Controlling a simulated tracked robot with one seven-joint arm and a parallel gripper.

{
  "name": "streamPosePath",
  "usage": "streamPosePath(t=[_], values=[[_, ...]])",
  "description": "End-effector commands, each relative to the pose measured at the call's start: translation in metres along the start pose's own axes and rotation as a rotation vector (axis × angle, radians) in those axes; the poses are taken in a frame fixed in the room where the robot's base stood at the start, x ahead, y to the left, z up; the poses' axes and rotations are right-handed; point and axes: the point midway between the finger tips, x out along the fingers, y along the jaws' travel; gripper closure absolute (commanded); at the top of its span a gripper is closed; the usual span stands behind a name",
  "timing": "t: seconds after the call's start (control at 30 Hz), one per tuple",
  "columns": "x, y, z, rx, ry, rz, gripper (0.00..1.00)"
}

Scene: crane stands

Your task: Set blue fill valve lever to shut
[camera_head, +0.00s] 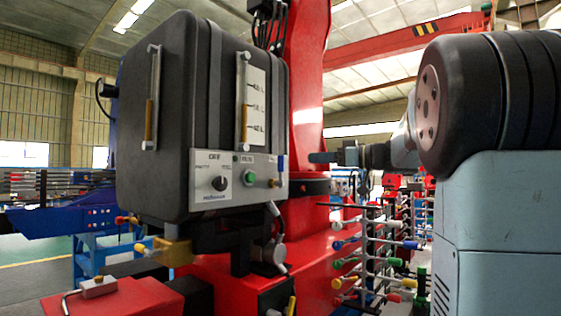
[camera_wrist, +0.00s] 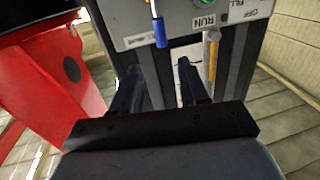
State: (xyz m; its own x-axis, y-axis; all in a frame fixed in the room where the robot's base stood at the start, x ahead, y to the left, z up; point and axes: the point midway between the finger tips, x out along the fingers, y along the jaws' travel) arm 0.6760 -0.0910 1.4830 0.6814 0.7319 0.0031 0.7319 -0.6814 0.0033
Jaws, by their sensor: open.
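The blue-sleeved lever (camera_head: 280,163) stands upright at the right end of the control panel on the black tank. In the wrist view its blue sleeve (camera_wrist: 160,34) points down the picture from the panel edge, just beyond the fingertips and roughly between them. My gripper (camera_head: 318,157) is to the right of the lever, apart from it, with its fingers pointing left at the panel. In the wrist view my gripper (camera_wrist: 158,70) is open, with a clear gap between the fingers and nothing held. The lever's pivot is hard to make out.
The panel (camera_head: 230,180) also carries a black knob (camera_head: 221,183) and a green button (camera_head: 249,177). The black tank (camera_head: 165,130) has gauge tubes on its front. A red column (camera_head: 305,90) stands behind. A rack of coloured-handled levers (camera_head: 375,250) is below my arm.

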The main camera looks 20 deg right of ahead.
Motion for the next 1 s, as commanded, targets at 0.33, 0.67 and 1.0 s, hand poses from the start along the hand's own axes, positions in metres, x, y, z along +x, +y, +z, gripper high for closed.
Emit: streamPosePath(t=[0.33,0.67,1.0], values=[[0.059,-0.001,0.001,0.003,-0.003,-0.004,0.56],[0.111,-0.002,0.001,0.003,-0.003,-0.004,0.56],[0.128,-0.001,0.001,0.003,-0.003,-0.002,0.56]])
